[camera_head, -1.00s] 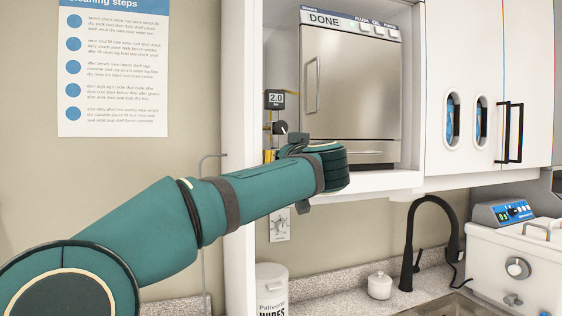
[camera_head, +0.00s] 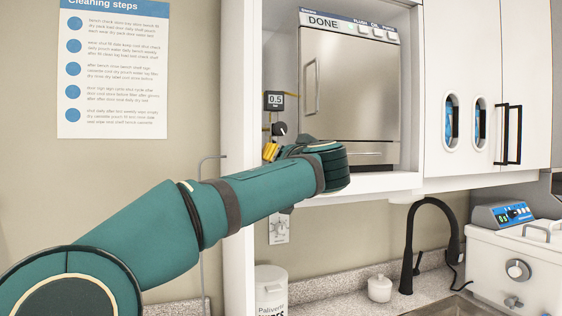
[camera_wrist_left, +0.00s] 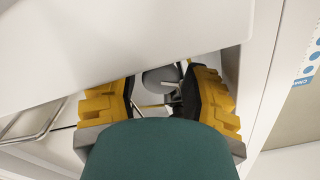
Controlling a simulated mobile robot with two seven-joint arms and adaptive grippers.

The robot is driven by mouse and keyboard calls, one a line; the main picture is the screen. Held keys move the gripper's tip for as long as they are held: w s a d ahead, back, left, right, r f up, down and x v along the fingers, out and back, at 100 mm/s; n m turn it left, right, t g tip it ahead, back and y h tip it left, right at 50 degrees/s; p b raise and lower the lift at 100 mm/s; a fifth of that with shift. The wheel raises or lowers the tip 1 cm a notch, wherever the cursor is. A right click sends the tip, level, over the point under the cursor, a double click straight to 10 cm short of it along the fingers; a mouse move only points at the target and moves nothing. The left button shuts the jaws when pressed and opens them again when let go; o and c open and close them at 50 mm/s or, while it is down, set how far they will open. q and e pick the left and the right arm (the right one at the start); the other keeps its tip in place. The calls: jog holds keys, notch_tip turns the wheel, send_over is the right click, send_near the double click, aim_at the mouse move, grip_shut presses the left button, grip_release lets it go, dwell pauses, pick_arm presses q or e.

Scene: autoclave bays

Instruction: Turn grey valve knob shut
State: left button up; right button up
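A round grey valve knob (camera_wrist_left: 160,77) shows between my two yellow fingers in the left wrist view. My left gripper (camera_wrist_left: 158,90) is open, with a finger on either side of the knob. Whether the right-hand finger touches the knob, I cannot tell. In the head view, my wrist hides most of the gripper, and a yellow finger part (camera_head: 270,151) shows at the bay's left wall. A small dark knob-like part (camera_head: 279,129) with a pale mark shows just above it. A display (camera_head: 274,100) above reads 0.5. My right gripper is not in view.
The autoclave (camera_head: 350,85), labelled DONE, stands in the bay to the right of my gripper. The white bay side panel (camera_head: 238,130) is close on the left. Below are a black tap (camera_head: 408,250), a wipes tub (camera_head: 271,290) and a small white jar (camera_head: 379,288).

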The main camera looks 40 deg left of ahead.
pick_arm(q)
jog(key=v, duration=1.2)
notch_tip(320, 180, up, 9)
jog(key=a+n+g+h+p, duration=0.2)
jog(key=n+g+h+p, duration=0.35)
jog(key=p, duration=0.85)
jog(key=w+a+f, duration=0.1)
jog(key=a+f, duration=0.1)
jog(key=f, duration=0.1)
jog(key=w+a+f+t+h+b, duration=0.1)
jog(key=w+a+f, duration=0.1)
jog(key=a+f, duration=0.1)
jog(key=w+a+f+h+b, duration=0.1)
jog(key=w+a+f, duration=0.1)
jog(key=a+f, duration=0.1)
jog(key=shift+a+h, duration=0.15)
jog(key=shift+h, duration=0.1)
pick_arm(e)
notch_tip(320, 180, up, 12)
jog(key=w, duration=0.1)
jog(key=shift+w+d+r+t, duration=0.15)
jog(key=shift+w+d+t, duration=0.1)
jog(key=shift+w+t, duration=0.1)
pick_arm(q)
grip_shut()
